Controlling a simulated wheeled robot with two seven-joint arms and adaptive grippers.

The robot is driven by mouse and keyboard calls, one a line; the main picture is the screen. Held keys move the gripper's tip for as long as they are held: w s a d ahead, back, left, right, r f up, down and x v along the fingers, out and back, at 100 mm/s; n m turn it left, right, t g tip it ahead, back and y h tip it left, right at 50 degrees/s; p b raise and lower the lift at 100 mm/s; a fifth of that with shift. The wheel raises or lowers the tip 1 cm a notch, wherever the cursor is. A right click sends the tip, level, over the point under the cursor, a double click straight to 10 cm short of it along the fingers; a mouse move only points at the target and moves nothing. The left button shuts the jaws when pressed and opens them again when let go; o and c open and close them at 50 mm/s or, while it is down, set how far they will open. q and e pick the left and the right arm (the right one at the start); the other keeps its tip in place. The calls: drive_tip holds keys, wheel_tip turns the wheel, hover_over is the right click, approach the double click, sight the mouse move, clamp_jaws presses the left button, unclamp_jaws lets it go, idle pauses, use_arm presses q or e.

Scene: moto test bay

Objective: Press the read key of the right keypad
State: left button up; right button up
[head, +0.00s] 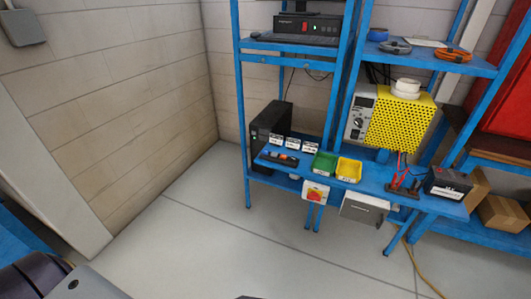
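Three small white-and-dark units that look like keypads stand in a row at the back left of the blue bench. The right keypad (310,147) is the one nearest the green bin. The middle keypad (293,143) and the left keypad (276,139) are beside it. Their keys are too small to tell apart, so I cannot pick out the read key. No gripper shows in the head view, and nothing touches the keypads. Parts that look like my own body show at the bottom left.
A dark handheld device (284,159) lies in front of the keypads. A green bin (324,164) and a yellow bin (348,170) stand to the right. A black box (268,130) stands left, blue uprights rise behind. The floor before the bench (220,225) is clear.

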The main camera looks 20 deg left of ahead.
use_arm(q)
clamp_jaws()
idle(1.2)
